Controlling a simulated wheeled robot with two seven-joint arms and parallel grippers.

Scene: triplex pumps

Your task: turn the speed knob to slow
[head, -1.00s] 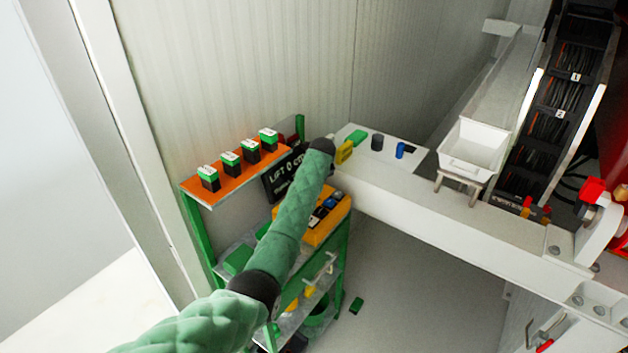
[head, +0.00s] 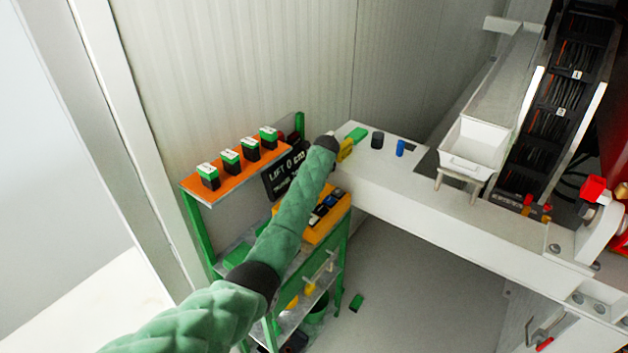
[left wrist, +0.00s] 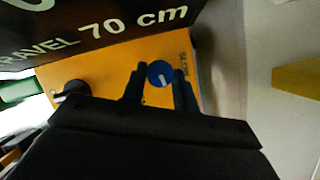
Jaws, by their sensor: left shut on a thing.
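The speed knob (left wrist: 159,72) is a round blue knob with a short white mark, on an orange panel (left wrist: 105,78). In the left wrist view my left gripper (left wrist: 160,84) has one dark finger on each side of the knob and is shut on it. In the head view the orange control box (head: 325,227) sits on a green stand, with dark and blue controls on top. My left arm crosses in front of it and hides part of it. My right gripper is not in view.
A black sign reading travel 70 cm (left wrist: 100,28) stands close behind the panel. A black knob (left wrist: 72,88) is on the panel's left. An orange shelf (head: 236,175) holds several green-topped blocks. A white beam (head: 440,215) runs to the right.

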